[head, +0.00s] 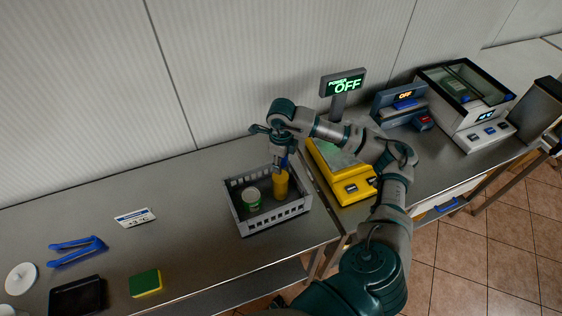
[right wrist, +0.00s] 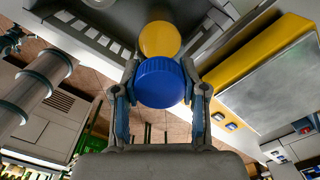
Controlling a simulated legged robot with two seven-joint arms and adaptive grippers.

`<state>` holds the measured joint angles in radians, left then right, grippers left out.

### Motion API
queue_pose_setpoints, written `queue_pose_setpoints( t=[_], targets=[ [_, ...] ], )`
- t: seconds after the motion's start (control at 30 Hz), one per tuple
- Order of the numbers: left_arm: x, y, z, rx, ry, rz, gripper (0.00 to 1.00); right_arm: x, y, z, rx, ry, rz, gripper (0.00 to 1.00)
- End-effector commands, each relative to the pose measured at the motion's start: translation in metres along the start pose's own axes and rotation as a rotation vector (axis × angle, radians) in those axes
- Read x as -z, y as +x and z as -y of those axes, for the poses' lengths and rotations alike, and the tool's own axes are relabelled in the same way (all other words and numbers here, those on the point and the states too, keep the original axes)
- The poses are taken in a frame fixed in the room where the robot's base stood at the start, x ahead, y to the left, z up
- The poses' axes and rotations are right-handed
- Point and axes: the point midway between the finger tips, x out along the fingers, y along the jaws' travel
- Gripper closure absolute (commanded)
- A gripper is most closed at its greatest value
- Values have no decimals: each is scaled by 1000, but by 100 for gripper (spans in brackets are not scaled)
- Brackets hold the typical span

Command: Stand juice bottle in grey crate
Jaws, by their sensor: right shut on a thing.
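The juice bottle (head: 281,184) is orange-yellow and upright inside the grey crate (head: 273,219), on its right side. Whether the bottle's base touches the crate floor is hidden. A green can (head: 251,198) with a pale top stands in the crate left of the bottle. My left gripper is not in view.
A yellow scale (head: 352,189) stands close to the right of the crate, with a display on a post (head: 343,84) behind. A price card (head: 135,217), blue tongs (head: 76,250) and a green-yellow sponge (head: 146,283) lie to the left. The counter between card and crate is clear.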

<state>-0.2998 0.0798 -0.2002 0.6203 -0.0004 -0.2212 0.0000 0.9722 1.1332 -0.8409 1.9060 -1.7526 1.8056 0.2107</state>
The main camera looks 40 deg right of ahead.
Motion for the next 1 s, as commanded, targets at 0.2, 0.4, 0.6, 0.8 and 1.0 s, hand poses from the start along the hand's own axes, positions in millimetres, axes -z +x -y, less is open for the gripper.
queue_pose_setpoints(
  t=[0.2, 0.4, 0.6, 0.8, 1.0],
  targets=[
    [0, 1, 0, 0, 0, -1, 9, 0, 2, 1, -1, 1, -1, 32],
    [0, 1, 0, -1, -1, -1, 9, 0, 1, 0, -1, 1, -1, 32],
    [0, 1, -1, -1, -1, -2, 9, -2, -14, -1, 1, 1, 2, 32],
    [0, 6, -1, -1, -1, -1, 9, -2, -59, -1, 1, 0, 6, 32],
    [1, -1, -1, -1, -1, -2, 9, 0, -104, 1, 2, 2, 4, 32]
  ],
)
